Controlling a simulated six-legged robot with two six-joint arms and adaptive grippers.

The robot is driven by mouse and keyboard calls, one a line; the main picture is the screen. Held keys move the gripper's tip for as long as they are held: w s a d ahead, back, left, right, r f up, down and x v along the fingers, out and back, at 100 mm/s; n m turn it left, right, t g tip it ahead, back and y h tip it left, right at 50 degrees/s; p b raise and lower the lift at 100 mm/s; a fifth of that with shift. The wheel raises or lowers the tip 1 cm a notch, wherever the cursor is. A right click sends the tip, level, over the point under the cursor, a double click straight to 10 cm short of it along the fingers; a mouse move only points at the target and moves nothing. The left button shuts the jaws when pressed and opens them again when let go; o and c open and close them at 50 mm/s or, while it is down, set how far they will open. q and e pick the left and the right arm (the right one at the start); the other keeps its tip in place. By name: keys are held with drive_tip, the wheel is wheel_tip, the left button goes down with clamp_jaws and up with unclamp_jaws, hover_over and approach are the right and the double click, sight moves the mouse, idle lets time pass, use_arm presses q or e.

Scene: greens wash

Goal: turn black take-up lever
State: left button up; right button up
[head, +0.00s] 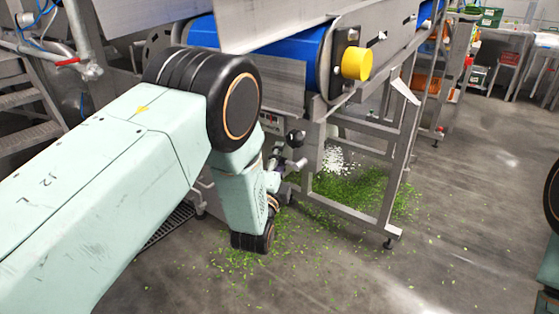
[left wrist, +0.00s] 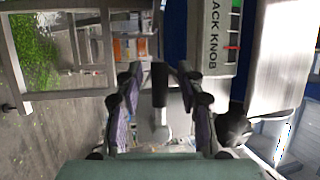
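A black upright handle (left wrist: 159,86) on a pale grey stem, which looks like the take-up lever, stands between the fingers of my left gripper (left wrist: 159,74) in the left wrist view. The fingers are spread, with a visible gap on each side of the handle. In the head view my left gripper (head: 281,181) is small and partly hidden by my own wrist, beside the conveyor frame. A round black knob (left wrist: 234,128) sits to the right of the fingers in the left wrist view; a black knob (head: 296,137) also shows in the head view. My right gripper is out of view.
A steel conveyor with a blue belt (head: 285,60) and a yellow cap (head: 356,63) runs above. Its leg frame (head: 392,165) stands to the right. Green scraps (head: 350,187) litter the floor. A label plate (left wrist: 212,45) reading "ACK KNOB" is near the right finger.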

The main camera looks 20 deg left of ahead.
use_arm(q)
drive_tip(key=shift+c, duration=0.2)
clamp_jaws()
idle(0.5)
